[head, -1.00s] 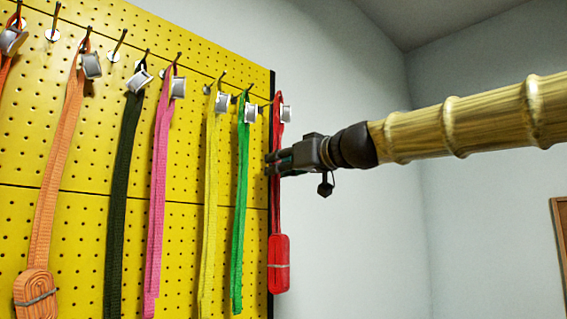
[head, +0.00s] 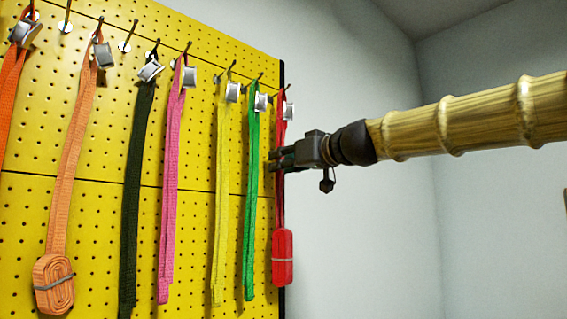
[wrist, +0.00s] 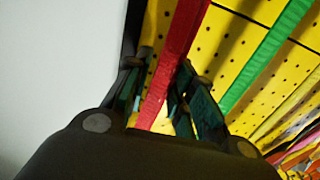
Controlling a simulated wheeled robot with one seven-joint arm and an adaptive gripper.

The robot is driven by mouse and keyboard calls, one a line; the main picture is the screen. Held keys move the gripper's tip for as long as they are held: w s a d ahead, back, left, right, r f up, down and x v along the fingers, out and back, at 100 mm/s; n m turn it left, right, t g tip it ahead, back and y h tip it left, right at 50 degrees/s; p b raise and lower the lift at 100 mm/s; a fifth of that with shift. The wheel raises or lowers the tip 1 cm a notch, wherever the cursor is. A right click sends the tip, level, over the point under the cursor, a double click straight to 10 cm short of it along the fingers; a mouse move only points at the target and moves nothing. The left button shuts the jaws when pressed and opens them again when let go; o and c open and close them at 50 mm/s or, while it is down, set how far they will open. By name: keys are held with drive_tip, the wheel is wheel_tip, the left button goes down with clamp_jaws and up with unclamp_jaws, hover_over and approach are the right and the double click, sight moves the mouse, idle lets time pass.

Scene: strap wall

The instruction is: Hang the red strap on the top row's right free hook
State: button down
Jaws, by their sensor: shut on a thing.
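The red strap (head: 282,210) hangs straight down in front of the board's right edge, with a grey buckle at its top and a red bundle at its bottom. My gripper (head: 276,160) is shut on its upper part, below the buckle. In the wrist view the red strap (wrist: 171,70) runs between the fingers. I cannot tell whether its top loop is on a hook. On the yellow pegboard (head: 190,135) the top row has two bare hooks: the right free hook (head: 129,36), between the peach and dark green straps, and the left free hook (head: 66,20).
A green strap (head: 251,190) hangs just left of the red one. Yellow (head: 220,190), pink (head: 171,180), dark green (head: 134,190), peach (head: 66,170) and orange (head: 12,90) straps hang farther left. Right of the board is plain wall with open room.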

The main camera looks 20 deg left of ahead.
idle(0.4)
drive_tip(key=c, duration=1.1)
unclamp_jaws()
drive_tip(key=v, duration=1.2)
drive_tip(key=shift+d, duration=0.1)
